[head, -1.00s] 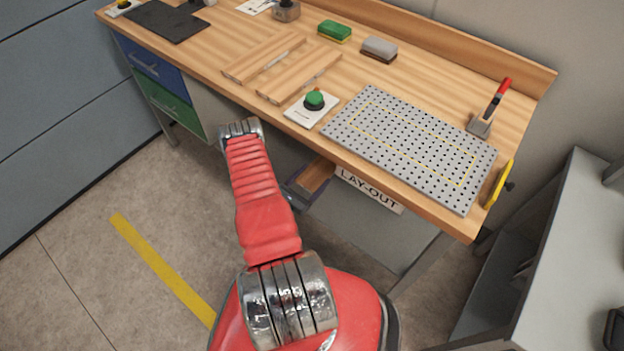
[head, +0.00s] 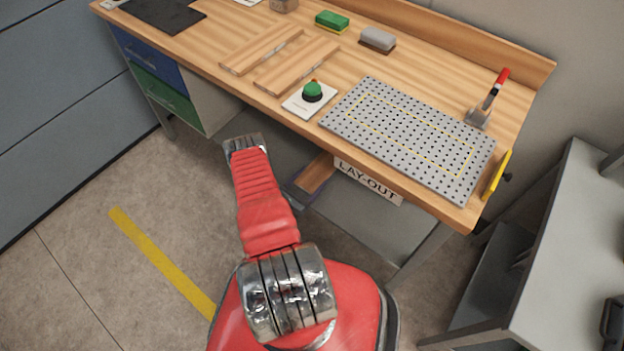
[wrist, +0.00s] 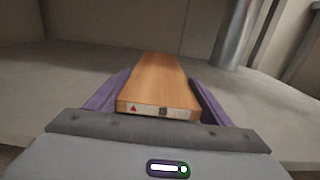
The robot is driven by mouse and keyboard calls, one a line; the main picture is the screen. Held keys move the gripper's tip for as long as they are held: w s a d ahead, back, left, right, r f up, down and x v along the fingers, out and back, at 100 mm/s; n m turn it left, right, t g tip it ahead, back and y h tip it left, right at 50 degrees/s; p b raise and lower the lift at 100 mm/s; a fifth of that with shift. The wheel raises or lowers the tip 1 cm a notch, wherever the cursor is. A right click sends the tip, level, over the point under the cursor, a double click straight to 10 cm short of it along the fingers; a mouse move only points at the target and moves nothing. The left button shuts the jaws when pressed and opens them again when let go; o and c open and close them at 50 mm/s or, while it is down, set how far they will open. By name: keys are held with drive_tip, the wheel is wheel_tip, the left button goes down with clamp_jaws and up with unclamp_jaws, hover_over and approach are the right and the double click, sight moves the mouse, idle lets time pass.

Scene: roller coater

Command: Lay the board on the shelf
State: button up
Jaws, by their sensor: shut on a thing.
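The wooden board (wrist: 160,82) is held lengthwise between the purple fingers of my gripper (wrist: 158,92) in the wrist view. Its near end carries a pale label with a red triangle. In the head view the board (head: 316,173) shows under the bench's front edge, partly hidden by my arm and the bench top. The grey shelf (head: 365,228) lies below the bench top. It also spreads around and beyond the board in the wrist view (wrist: 60,90). The board is over the shelf; I cannot tell whether it touches it.
A LAY-OUT sign (head: 368,181) hangs at the bench front, just right of the board. The bench top (head: 230,95) holds a perforated plate (head: 410,135) and a green button (head: 312,92). A metal post (wrist: 238,35) stands beyond the board at right.

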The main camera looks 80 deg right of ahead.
drive_tip(key=shift+f, duration=0.85)
drive_tip(key=o, duration=1.3)
drive_tip(key=shift+f, duration=0.1)
drive_tip(key=shift+c, duration=0.2)
drive_tip(key=v, duration=1.2)
drive_tip(key=shift+w, duration=0.1)
